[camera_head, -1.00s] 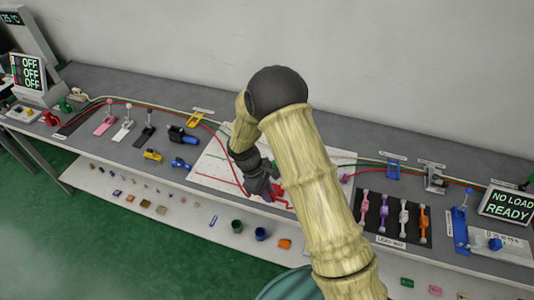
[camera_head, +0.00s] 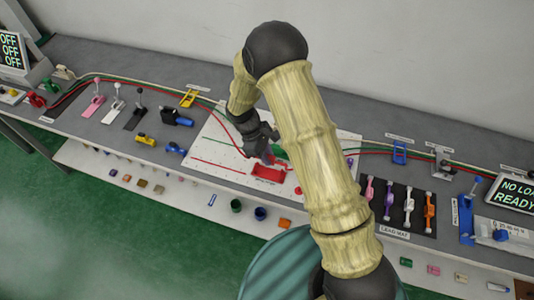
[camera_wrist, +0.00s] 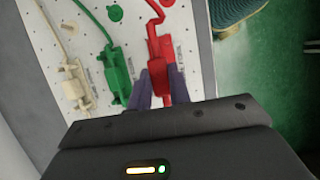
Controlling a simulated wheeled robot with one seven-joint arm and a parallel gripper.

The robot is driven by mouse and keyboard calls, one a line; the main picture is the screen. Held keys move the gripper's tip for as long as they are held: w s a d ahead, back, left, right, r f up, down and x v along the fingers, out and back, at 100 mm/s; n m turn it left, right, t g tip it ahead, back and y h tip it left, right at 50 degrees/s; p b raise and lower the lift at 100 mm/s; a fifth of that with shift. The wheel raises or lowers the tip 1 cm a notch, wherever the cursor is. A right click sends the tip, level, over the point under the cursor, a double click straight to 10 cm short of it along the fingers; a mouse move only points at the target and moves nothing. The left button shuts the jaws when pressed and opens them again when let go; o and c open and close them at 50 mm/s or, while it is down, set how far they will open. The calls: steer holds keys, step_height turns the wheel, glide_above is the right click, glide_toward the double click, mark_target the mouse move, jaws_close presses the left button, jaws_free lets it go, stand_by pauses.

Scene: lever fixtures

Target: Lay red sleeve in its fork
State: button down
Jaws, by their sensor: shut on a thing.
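In the wrist view the purple fingers of my gripper (camera_wrist: 160,76) are closed on the red sleeve (camera_wrist: 158,88), which lies between them. A red fixture (camera_wrist: 165,46) stands right beyond it on the white board (camera_wrist: 100,15); I take this to be the fork. Whether the sleeve rests in it, I cannot tell. A red lead (camera_wrist: 153,14) runs up from there. In the head view my gripper (camera_head: 268,152) is low over the board, just behind a red block (camera_head: 268,173). My arm hides part of the board.
A green fixture (camera_wrist: 116,73) and a cream one (camera_wrist: 74,88) stand left of the red one in the wrist view. A mat with several coloured levers (camera_head: 390,205) lies right of my arm. Blue parts (camera_head: 175,118) lie left of the board.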

steer(key=shift+f+b, duration=1)
steer(key=shift+f, duration=0.5)
steer(key=shift+f+b, duration=1.1)
steer(key=shift+f, duration=1)
stand_by(0.6)
steer(key=c, duration=0.7)
jaws_free()
steer(key=shift+c, duration=0.2)
steer(key=shift+r, duration=0.1)
steer(key=shift+r+p, duration=2.65)
steer(key=shift+r, duration=0.8)
